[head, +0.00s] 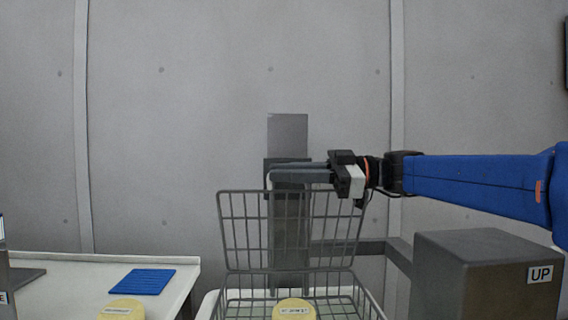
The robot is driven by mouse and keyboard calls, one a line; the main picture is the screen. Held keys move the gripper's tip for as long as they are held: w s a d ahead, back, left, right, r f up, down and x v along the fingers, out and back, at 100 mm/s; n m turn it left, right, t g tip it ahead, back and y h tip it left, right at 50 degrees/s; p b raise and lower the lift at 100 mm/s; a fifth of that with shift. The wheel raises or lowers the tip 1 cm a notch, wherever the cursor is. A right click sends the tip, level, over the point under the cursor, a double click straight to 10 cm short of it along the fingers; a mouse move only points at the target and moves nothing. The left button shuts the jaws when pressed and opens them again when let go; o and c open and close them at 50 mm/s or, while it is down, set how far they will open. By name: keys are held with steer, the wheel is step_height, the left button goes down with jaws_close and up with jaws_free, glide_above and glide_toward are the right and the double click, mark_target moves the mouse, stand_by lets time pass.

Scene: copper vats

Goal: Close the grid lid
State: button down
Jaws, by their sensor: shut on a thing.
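The grid lid (241,229) is a grey wire panel standing nearly upright, tilted slightly back, at the rear of a wire basket (369,299). My gripper (272,175) reaches in from the right, with its grey fingers pointing left at the lid's top edge. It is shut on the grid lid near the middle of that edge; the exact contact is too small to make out. A round pale-yellow top with a label (294,310) shows inside the basket, cut off by the bottom of the picture.
A white table (60,275) at left holds a blue ribbed mat (143,282) and another yellow round top (122,310). A dark grey box marked UP (470,265) stands close on the right. A grey post (287,130) stands behind the lid.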

steer(key=s+f+n, duration=0.4)
steer(key=s+f, duration=0.1)
steer(key=s, duration=0.3)
steer(key=shift+f, duration=0.25)
steer(key=shift+s, duration=0.1)
steer(key=c, duration=1.8)
jaws_free()
steer(key=shift+d, duration=0.1)
steer(key=shift+c, duration=0.2)
steer(key=d, duration=0.7)
steer(key=shift+d, duration=0.25)
steer(key=shift+d, duration=0.1)
